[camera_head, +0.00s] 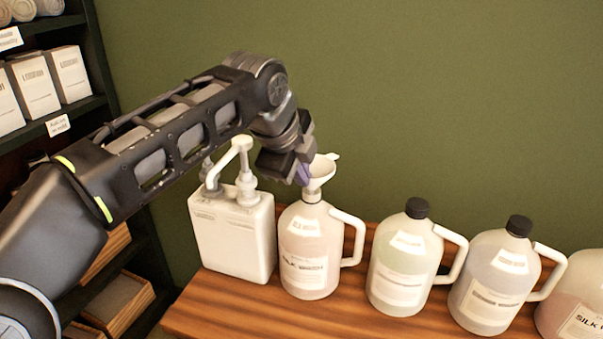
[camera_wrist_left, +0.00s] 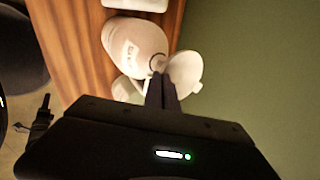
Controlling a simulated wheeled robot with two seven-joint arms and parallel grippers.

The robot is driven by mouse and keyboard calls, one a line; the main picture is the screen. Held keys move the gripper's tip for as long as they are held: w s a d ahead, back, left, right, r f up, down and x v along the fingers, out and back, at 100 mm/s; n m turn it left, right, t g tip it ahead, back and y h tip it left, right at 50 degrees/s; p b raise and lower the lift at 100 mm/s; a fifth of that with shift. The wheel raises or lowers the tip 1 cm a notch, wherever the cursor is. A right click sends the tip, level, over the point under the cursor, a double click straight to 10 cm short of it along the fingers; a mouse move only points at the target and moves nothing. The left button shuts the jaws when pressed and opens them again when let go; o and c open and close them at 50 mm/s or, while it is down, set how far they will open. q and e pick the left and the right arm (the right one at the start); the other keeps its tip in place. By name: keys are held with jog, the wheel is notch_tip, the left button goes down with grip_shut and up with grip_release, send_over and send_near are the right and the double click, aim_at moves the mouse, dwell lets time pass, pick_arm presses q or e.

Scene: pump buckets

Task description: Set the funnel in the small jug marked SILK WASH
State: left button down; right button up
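The small jug marked SILK WASH (camera_head: 309,250) stands upright on the wooden table, second from the left, without a cap. It also shows in the left wrist view (camera_wrist_left: 132,45). The white funnel (camera_head: 325,168) is over the jug's neck, its spout pointing down; in the left wrist view the funnel (camera_wrist_left: 186,70) appears beside a dark-edged ring. I cannot tell whether the spout is inside the mouth. My left gripper (camera_head: 302,174) is at the funnel's left side, its fingers (camera_wrist_left: 161,88) close together and apparently shut on the funnel's edge. My right gripper is out of view.
A white pump container (camera_head: 232,235) stands left of the jug. Two capped jugs (camera_head: 402,268) (camera_head: 493,283) and a partly cut-off jug (camera_head: 580,300) stand to the right. The wooden table (camera_head: 215,308) is bare in front. Dark shelves (camera_head: 92,50) hold boxes at the left; a green wall is behind.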

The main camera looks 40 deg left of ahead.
pick_arm(q)
jog(key=shift+f+b, duration=0.5)
jog(key=shift+f, duration=0.05)
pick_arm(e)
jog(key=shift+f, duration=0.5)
pick_arm(q)
jog(key=c, duration=1.6)
grip_release()
jog(key=v, duration=0.8)
jog(key=shift+f, duration=0.1)
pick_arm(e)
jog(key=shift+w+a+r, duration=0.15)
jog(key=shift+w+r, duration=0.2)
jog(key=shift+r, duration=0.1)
pick_arm(q)
jog(key=shift+p, duration=0.3)
